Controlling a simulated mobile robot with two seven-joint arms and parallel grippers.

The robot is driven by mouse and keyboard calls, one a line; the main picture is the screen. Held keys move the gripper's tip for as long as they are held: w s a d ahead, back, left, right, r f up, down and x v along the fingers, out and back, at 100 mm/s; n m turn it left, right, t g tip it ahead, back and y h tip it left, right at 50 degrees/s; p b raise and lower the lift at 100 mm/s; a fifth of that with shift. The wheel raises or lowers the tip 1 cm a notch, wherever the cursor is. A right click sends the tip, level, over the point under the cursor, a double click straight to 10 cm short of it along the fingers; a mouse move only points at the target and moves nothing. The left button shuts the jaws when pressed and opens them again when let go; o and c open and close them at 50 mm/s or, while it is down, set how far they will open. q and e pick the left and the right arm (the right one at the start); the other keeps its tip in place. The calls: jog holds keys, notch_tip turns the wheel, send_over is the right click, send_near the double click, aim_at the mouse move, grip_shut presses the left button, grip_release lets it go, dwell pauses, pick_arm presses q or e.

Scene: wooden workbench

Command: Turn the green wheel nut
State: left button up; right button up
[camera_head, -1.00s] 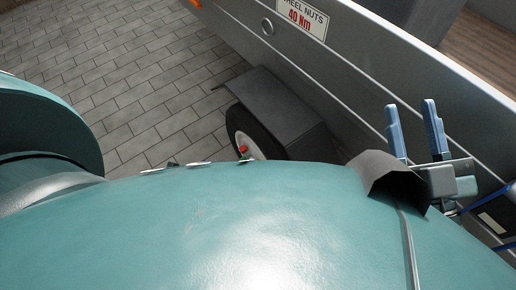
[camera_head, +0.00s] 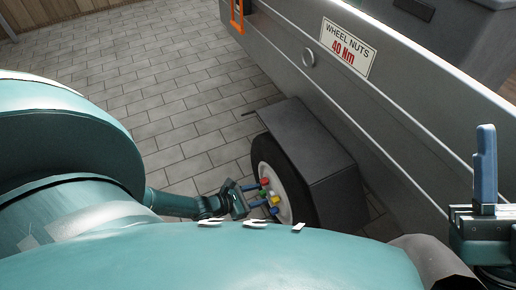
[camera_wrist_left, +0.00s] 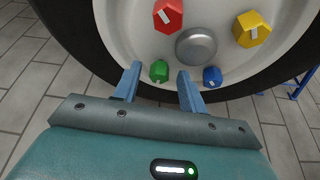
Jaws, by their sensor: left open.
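The green wheel nut (camera_wrist_left: 159,71) sits on the pale wheel rim, low and left of the round hub cap. In the left wrist view it shows between the two blue fingertips of my left gripper (camera_wrist_left: 160,76). These fingers are spread apart on either side of it, and I cannot tell whether they touch it. In the head view the green nut (camera_head: 262,193) is small, and my left gripper (camera_head: 254,196) is beside the wheel. My right gripper (camera_head: 485,168) is at the right edge, far from the wheel, with only one blue finger clearly visible.
Red (camera_wrist_left: 168,15), yellow (camera_wrist_left: 252,29) and blue (camera_wrist_left: 212,76) nuts surround the hub cap (camera_wrist_left: 196,47). The black tyre (camera_head: 271,162) is under a grey fender (camera_head: 306,142) on the trailer side. A sign (camera_head: 344,48) reads "WHEEL NUTS 40 Nm". Paving left of the wheel is clear.

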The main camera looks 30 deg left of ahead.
pick_arm(q)
jog(key=shift+w+d+f, duration=0.1)
jog(key=shift+w+d, duration=0.05)
jog(key=shift+w, duration=0.2)
jog(key=shift+c, duration=0.3)
grip_shut()
